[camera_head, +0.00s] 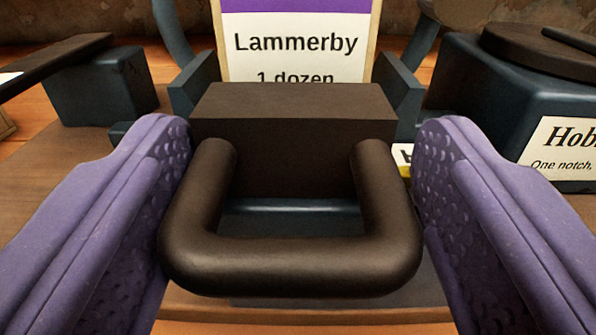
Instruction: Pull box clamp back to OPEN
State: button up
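The box clamp is a dark brown block (293,115) with a thick U-shaped handle (290,265) facing me. The block stands in front of a box (293,45) labelled "Lammerby 1 dozen" and covers the lower part of that label. Whether the block touches the box is hard to tell. My gripper (302,150) has purple, dimpled fingers set wide apart, one on each side of the handle. The fingers look open around the handle, with a small gap at the right; contact at the left is unclear.
Blue-grey side pieces (398,88) flank the clamp block. A small white and yellow tag (403,158) is partly hidden by the right finger. A blue housing (490,95) with a "Hob..." label stands at right. A dark bar on a blue block (98,85) stands at left.

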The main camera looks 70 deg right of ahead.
jog(key=p, duration=0.2)
send_near(287, 295)
jog(key=x, duration=0.4)
jog(key=shift+d, duration=0.1)
